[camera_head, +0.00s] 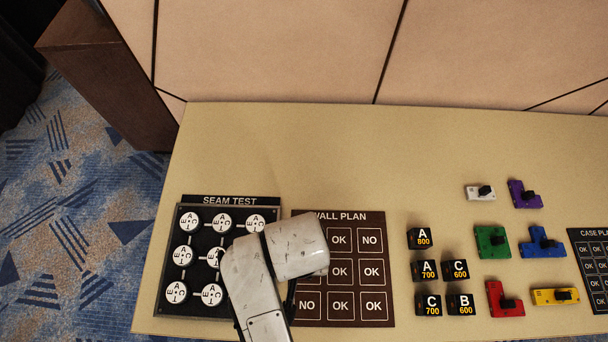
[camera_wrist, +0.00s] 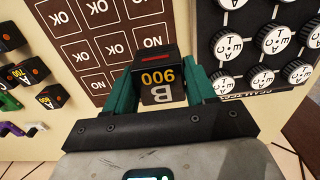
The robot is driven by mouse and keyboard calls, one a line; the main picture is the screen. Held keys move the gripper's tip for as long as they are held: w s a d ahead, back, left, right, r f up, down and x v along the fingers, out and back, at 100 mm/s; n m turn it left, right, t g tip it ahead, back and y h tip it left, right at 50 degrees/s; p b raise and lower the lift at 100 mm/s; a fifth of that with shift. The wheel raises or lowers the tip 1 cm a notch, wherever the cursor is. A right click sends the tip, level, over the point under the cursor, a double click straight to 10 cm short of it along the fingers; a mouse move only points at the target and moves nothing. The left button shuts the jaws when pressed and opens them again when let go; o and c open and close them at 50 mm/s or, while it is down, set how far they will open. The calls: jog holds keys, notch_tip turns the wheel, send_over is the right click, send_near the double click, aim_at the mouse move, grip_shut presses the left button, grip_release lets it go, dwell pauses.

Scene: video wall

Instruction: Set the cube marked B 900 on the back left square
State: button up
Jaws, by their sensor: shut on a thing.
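My gripper (camera_wrist: 153,92) is shut on the black cube marked B 900 (camera_wrist: 160,93), with a green finger on each side. In the wrist view the cube is over the back left part of the brown WALL PLAN board (camera_head: 311,323), hiding the back left square. I cannot tell whether it touches the board. In the head view my arm covers the cube, my gripper and the board's left part. The board's visible squares read OK or NO. The board also shows in the wrist view (camera_wrist: 119,66).
The SEAM TEST board (camera_head: 177,309) with white discs lies close on the left. Several black cubes, such as A 800 (camera_head: 420,238), stand to the right. Coloured blocks, such as the red one (camera_head: 495,297), lie further right. The table's back strip (camera_head: 330,150) is clear.

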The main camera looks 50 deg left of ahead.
jog(key=w+a+f, duration=0.1)
jog(key=w+f, duration=0.1)
jog(key=w+a+f+b, duration=0.1)
jog(key=w+a+f, duration=0.1)
jog(key=f, duration=0.1)
jog(key=w+a+f, duration=0.2)
jog(key=shift+w+a+f, duration=0.2)
jog(key=shift+w+a, duration=0.05)
jog(key=shift+w, duration=0.15)
jog(key=shift+w+f, duration=0.1)
jog(key=shift+f, duration=1.65)
jog(key=shift+f, duration=0.1)
jog(key=o, duration=1.1)
jog(key=shift+c, duration=0.2)
notch_tip(320, 180, up, 12)
jog(key=p, duration=0.1)
